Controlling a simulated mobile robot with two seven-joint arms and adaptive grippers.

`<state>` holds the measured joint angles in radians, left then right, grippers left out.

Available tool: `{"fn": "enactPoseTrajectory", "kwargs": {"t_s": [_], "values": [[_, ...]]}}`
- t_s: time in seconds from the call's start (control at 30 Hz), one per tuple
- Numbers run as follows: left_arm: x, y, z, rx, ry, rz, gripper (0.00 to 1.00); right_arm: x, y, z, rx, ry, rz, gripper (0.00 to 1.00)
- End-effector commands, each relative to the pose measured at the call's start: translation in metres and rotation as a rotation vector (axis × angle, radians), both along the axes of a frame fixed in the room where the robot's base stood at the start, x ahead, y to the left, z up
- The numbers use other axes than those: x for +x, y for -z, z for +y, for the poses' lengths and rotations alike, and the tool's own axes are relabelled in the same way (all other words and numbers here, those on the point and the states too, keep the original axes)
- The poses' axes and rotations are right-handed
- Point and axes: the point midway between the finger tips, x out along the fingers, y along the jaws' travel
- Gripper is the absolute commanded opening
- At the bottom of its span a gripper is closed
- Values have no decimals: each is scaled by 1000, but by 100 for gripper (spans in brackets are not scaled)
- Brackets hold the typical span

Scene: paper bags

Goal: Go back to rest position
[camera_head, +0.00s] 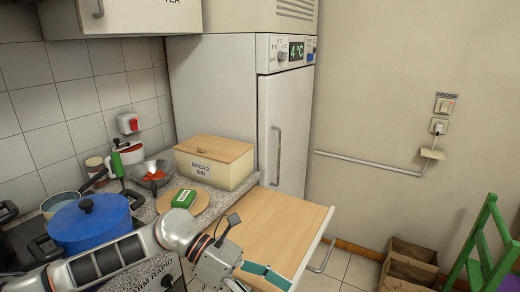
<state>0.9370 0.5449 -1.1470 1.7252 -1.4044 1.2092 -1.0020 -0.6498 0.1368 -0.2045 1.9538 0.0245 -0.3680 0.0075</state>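My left arm comes in from the lower left, across the front of the stove. Its gripper (265,274), with teal finger parts, is over the near part of a wooden worktop (265,222). The bottom edge of the picture cuts part of it off, so its opening is unclear. I see nothing held in it. My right gripper is not in view.
A blue pot (90,228) stands on the stove close behind my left arm. A bread bin (215,162), a green pack (184,198) on a round board and a metal bowl (152,173) stand behind. Brown open containers (408,262) and a green ladder-like frame (484,240) are right.

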Motion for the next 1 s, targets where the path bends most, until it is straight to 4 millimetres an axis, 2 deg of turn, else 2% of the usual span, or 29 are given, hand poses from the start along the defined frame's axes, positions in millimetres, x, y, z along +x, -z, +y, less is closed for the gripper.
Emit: {"fn": "enactPoseTrajectory", "kwargs": {"t_s": [0.03,0.1,0.23,0.37,0.5,0.57,0.67,0.77,0.87,1.0], "values": [[-9,-6,-15,-81,-44,92,79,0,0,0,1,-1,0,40],[-12,-20,-31,-186,-116,216,79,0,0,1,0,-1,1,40],[-4,-41,-44,-366,-266,469,79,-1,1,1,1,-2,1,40],[17,-51,-39,-528,-431,743,79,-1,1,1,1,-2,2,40],[48,-39,-14,-683,-625,1054,79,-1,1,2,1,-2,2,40],[60,-25,2,-744,-713,1192,79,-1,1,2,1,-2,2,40],[77,9,34,-838,-864,1425,79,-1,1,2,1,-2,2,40],[84,57,71,-925,-1024,1658,79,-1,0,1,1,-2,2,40],[77,113,111,-1004,-1188,1884,79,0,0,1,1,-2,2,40],[46,190,161,-1097,-1402,2161,79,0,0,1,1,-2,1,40]]}}
